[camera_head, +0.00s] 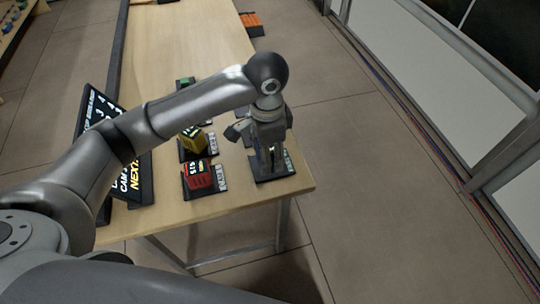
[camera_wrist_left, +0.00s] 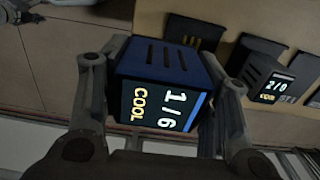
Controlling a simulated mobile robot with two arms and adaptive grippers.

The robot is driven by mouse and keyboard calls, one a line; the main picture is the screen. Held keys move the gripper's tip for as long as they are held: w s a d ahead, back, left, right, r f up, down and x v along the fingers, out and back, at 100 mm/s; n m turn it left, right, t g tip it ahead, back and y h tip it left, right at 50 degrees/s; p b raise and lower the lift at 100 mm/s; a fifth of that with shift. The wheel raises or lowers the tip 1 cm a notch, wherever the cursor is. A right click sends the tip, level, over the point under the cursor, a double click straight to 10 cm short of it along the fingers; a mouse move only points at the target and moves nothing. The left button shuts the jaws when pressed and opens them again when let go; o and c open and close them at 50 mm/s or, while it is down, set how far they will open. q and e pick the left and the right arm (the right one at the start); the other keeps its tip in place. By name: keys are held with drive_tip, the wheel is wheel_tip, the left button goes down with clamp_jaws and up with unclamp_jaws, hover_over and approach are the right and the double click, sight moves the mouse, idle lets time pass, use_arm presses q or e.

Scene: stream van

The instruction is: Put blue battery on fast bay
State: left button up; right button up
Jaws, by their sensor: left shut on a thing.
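The blue battery (camera_wrist_left: 165,62) fills the middle of the left wrist view, with a lit label reading "COOL" and "1/6". My left gripper (camera_wrist_left: 160,105) is shut on it, one finger on each side. In the head view my left gripper (camera_head: 268,165) points down over a black bay pad (camera_head: 283,172) at the table's near right corner. There the gripper hides the battery, and I cannot tell whether it touches the pad. I cannot read which bay is the fast one.
A red battery (camera_head: 200,182) and a yellow battery (camera_head: 191,143) sit on black pads left of my gripper. A green item (camera_head: 187,83) stands farther back. A black sign (camera_head: 143,180) stands at the left edge of the wooden table (camera_head: 180,35). Its far part is mostly clear.

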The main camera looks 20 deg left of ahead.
use_arm(q)
drive_tip(key=w+f, duration=0.2)
drive_tip(key=w+a+f, duration=0.1)
drive_tip(key=w+f, duration=0.1)
drive_tip(key=shift+w+f, duration=0.25)
drive_tip(key=shift+f, duration=0.15)
drive_tip(key=shift+w+f, duration=0.2)
drive_tip(key=shift+f, duration=0.05)
drive_tip(key=shift+w+a+f, duration=0.15)
drive_tip(key=shift+w+f, duration=0.2)
drive_tip(key=shift+f, duration=0.1)
drive_tip(key=shift+f+p, duration=0.5)
drive_tip(key=shift+f, duration=1)
use_arm(e)
drive_tip(key=shift+s+d+r, duration=0.5)
drive_tip(key=shift+s+d, duration=0.1)
drive_tip(key=shift+s, duration=0.25)
use_arm(q)
drive_tip(key=shift+f, duration=0.1)
drive_tip(key=o, duration=1.4)
drive_tip(key=shift+c, duration=0.2)
use_arm(e)
drive_tip(key=shift+a, duration=0.15)
